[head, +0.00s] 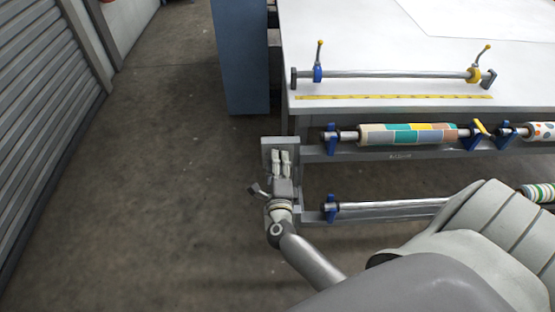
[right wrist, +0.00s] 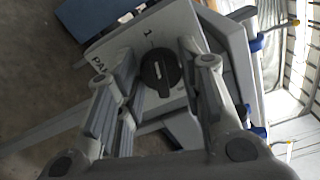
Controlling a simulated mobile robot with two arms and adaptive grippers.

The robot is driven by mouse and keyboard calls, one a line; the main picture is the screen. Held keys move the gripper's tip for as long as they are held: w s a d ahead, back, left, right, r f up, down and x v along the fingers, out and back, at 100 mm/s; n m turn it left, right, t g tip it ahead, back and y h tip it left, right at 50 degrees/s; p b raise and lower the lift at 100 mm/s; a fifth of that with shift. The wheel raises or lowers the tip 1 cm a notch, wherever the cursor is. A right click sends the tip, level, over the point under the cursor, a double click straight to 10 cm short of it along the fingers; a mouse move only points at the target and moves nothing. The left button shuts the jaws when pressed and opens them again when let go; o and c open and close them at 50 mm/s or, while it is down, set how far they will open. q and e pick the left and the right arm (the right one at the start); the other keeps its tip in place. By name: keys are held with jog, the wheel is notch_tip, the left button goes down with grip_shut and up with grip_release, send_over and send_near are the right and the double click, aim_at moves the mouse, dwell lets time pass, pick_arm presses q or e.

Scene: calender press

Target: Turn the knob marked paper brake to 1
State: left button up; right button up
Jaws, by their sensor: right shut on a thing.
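In the right wrist view, a round dark knob (right wrist: 160,70) with a raised grip bar and a small white mark sits on a pale panel (right wrist: 180,25). A "1" and part of a word starting "PA" show beside it; the other markings are hidden. My right gripper (right wrist: 158,60) is shut on the knob, a finger on each side. In the head view my right gripper (head: 281,158) is at the panel (head: 267,144) on the table's near left corner, and the knob is hidden there. My left gripper is in neither view.
A white table (head: 360,45) carries a metal bar with two upright levers (head: 318,60) and a yellow ruler (head: 390,97). Patterned rolls (head: 410,134) hang along its front. A blue cabinet (head: 240,55) stands behind. The floor to the left is clear up to a shutter (head: 40,100).

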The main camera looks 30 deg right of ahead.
jog(key=shift+f+n, duration=0.1)
jog(key=shift+n, duration=0.5)
jog(key=shift+p, duration=0.3)
jog(key=o, duration=1)
jog(key=v, duration=1.2)
